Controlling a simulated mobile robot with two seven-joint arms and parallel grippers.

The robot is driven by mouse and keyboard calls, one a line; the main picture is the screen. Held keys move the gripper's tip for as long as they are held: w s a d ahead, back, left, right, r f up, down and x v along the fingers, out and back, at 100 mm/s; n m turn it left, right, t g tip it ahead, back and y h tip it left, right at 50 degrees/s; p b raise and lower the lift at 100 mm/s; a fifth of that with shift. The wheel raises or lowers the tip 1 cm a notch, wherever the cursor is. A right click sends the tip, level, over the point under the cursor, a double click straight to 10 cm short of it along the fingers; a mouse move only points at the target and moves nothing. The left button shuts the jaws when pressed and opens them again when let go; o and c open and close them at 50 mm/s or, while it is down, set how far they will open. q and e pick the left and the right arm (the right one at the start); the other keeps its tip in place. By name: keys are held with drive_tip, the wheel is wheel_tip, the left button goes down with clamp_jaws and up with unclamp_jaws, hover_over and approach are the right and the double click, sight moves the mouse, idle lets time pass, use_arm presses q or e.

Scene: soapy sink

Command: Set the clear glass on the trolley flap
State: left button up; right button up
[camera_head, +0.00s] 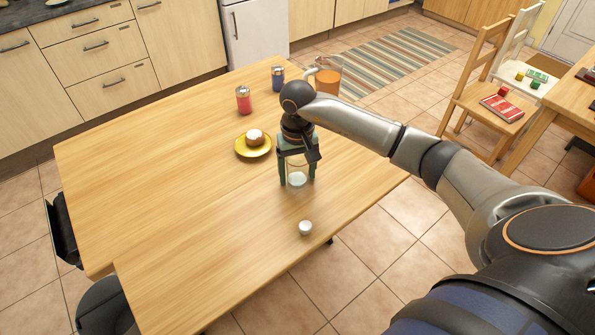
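The clear glass (297,179) is upright between the two fingers of my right gripper (297,181), near the middle of the wooden top. The gripper points down from above, with a dark green finger against each side of the glass. I cannot tell whether the glass base touches the wood. The trolley flap (215,265) seems to be the near part of the wooden top, beyond a faint seam. My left gripper does not show.
A small white cup-like object (305,228) stands just nearer than the glass. The near-left wood is clear.

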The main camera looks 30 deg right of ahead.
drive_tip(key=o, duration=0.3)
drive_tip(key=shift+o, duration=0.2)
drive_tip(key=shift+r, duration=0.2)
wheel_tip(320, 180, up, 12)
drive_tip(key=b, duration=0.1)
